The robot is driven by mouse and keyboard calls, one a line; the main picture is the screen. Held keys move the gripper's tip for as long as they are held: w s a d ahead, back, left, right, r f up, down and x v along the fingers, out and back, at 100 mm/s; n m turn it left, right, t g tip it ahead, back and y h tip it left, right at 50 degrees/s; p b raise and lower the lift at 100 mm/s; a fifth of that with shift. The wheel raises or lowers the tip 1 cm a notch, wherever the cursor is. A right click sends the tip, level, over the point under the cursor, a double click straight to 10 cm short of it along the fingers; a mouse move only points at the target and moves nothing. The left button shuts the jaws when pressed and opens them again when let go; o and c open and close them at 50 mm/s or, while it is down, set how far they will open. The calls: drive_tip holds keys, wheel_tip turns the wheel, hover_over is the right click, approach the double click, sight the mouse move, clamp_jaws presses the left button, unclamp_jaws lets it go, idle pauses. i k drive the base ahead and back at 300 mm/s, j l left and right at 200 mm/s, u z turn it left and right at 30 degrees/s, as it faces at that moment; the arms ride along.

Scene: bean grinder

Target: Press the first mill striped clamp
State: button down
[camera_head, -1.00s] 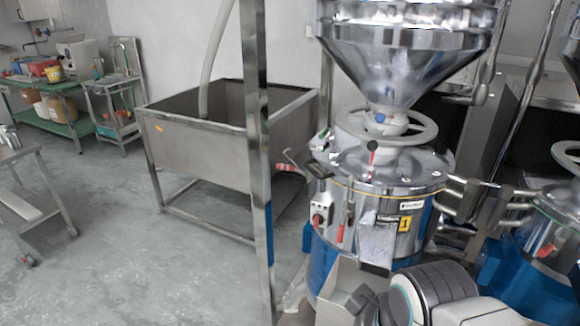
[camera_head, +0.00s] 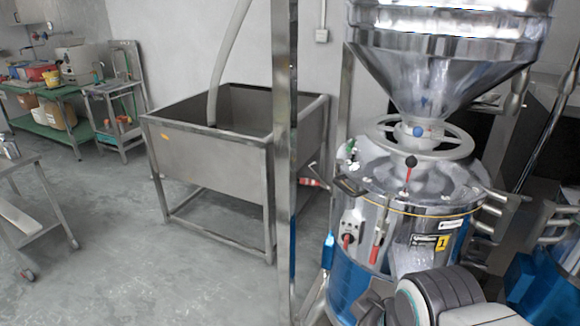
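The first mill (camera_head: 400,215) is a shiny metal drum with a yellow "1" label, a blue lower body and a large steel funnel above. The striped clamp (camera_head: 311,182), a small red-and-white handle, sticks out at the mill's upper left, just right of a steel post. My arm's rounded grey link fills the bottom right in front of the mill. Dark parts of my gripper (camera_head: 372,308) seem to show at the bottom edge, low and to the right of the clamp and apart from it. The fingertips are not clear.
The upright steel post (camera_head: 285,150) stands close to the mill's left. A steel basin (camera_head: 215,160) on legs is behind it. Another mill (camera_head: 548,265) stands at the right. A green table (camera_head: 50,135) is at the far left. Grey floor is free at lower left.

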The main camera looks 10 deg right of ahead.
sight(306, 182)
drive_tip(key=i+j, duration=0.35)
drive_tip(key=j, duration=0.15)
drive_tip(key=i+j+z, duration=0.15)
drive_tip(key=i+j, duration=0.5)
drive_tip(key=j, duration=0.35)
drive_tip(key=i+j+z, duration=0.15)
drive_tip(key=i+j, duration=0.15)
drive_tip(key=j, duration=0.2)
drive_tip(key=i+j, duration=0.3)
drive_tip(key=j, duration=0.25)
drive_tip(key=i+j+z, duration=0.15)
drive_tip(key=j, duration=0.4)
drive_tip(key=i+j, duration=0.35)
drive_tip(key=j, duration=0.25)
drive_tip(key=i+j+z, duration=0.15)
drive_tip(key=i+j, duration=0.15)
drive_tip(key=j, duration=0.3)
